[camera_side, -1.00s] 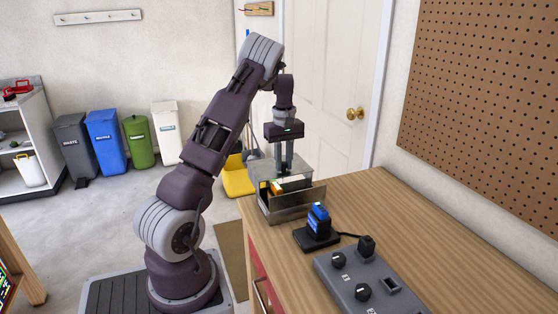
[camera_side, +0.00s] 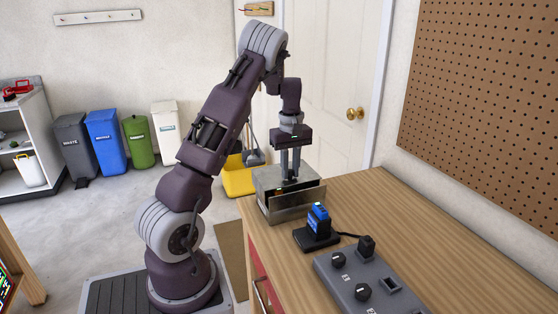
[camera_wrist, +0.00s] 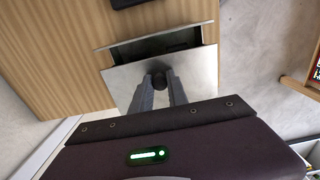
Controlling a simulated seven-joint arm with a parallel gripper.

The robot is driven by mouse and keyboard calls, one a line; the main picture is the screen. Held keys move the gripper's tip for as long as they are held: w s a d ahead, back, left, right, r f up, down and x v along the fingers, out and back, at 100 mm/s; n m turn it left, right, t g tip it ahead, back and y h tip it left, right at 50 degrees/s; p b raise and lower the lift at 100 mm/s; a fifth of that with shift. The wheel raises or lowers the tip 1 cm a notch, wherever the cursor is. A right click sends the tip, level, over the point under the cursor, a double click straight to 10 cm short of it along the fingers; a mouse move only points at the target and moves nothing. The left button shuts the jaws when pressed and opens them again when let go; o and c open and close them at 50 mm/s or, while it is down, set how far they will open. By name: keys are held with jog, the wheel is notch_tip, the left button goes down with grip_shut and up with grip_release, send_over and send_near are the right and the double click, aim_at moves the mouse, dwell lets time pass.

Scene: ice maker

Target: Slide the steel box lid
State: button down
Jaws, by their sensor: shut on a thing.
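The steel box (camera_side: 292,207) stands on the wooden bench near its far left corner. Its steel lid (camera_side: 269,178) covers much of the top; a dark open gap remains along the side toward the bench middle. In the wrist view the lid (camera_wrist: 196,76) is a flat grey plate with a round dark knob (camera_wrist: 159,82). My gripper (camera_side: 290,179) points down over the lid. Its fingertips (camera_wrist: 161,76) are shut on the knob, one on each side. The box's inside is mostly dark, with a small orange bit showing in the side view.
A blue battery (camera_side: 318,217) sits in a black charger (camera_side: 316,238) close to the box. A grey control panel (camera_side: 365,285) with knobs lies nearer the camera. The bench (camera_side: 440,225) is clear on the right.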

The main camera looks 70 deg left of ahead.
aim_at(294, 184)
jog(key=shift+d, duration=1.5)
jog(key=c, duration=1.3)
grip_release()
notch_tip(294, 184, up, 7)
jog(key=s+d+r+m+t, duration=0.1)
jog(key=s+d+r+m, duration=0.25)
jog(key=d, duration=0.45)
jog(key=s+d+r+m+t, duration=0.15)
jog(key=d+r+m, duration=0.25)
jog(key=d, duration=0.4)
jog(key=s+d+r+m+t, duration=0.1)
jog(key=s+d+r+m, duration=0.25)
jog(key=d, duration=0.35)
jog(key=s+d+m, duration=0.2)
jog(key=s, duration=0.1)
jog(key=s+d+f+m+t, duration=0.1)
jog(key=s+d+m, duration=0.1)
jog(key=s+d, duration=0.1)
jog(key=s+d+f+m+t, duration=0.1)
jog(key=s+d+m, duration=0.1)
jog(key=s+m, duration=0.1)
jog(key=shift+s+d+f, duration=0.15)
jog(key=shift+s+d, duration=0.1)
jog(key=shift+s, duration=0.45)
